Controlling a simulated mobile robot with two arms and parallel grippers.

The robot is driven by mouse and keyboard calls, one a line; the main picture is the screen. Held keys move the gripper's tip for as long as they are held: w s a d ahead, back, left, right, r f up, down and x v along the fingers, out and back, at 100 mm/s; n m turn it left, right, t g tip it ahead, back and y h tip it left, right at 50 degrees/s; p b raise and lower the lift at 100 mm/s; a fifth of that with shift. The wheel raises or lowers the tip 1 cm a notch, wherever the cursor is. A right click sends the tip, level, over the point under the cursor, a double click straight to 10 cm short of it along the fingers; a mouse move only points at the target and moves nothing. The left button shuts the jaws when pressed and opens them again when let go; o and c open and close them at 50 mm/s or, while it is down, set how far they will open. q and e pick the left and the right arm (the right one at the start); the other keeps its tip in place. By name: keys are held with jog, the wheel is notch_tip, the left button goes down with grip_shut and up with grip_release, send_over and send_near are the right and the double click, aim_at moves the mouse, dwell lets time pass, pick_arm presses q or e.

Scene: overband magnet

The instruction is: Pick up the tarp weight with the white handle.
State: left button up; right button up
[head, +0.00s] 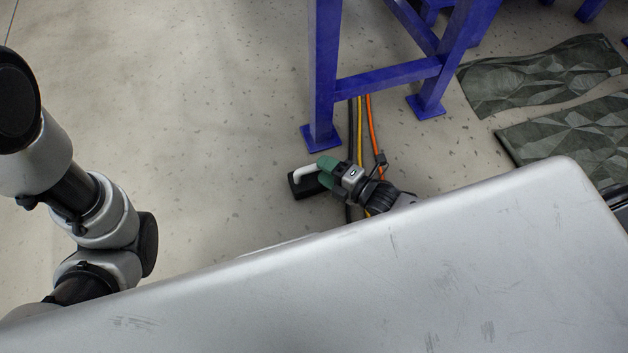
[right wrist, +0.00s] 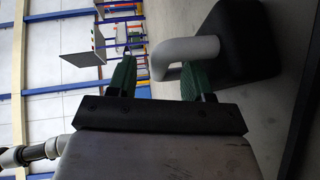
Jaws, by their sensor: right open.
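The tarp weight (head: 301,188) is a black block with a white bent-tube handle (head: 304,171), standing on the floor near a blue frame's foot. In the right wrist view the black block (right wrist: 240,40) is at upper right, and its white handle (right wrist: 185,52) reaches in toward the jaws. My right gripper (head: 324,171) has green fingers and is at the handle. Its fingers (right wrist: 158,82) are apart, with the handle's bent end between their tips; I cannot tell whether they touch it. My left arm shows at the left, its gripper out of view.
A blue steel frame (head: 322,75) stands just behind the weight. Black, yellow and orange cables (head: 360,130) run along the floor beside it. Crumpled dark green sheets (head: 545,72) lie at right. The floor (head: 200,120) to the left is clear.

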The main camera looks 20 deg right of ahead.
jog(key=shift+b+x, duration=0.45)
jog(key=shift+x, duration=0.75)
grip_shut()
dwell(0.4)
jog(key=shift+r, duration=0.1)
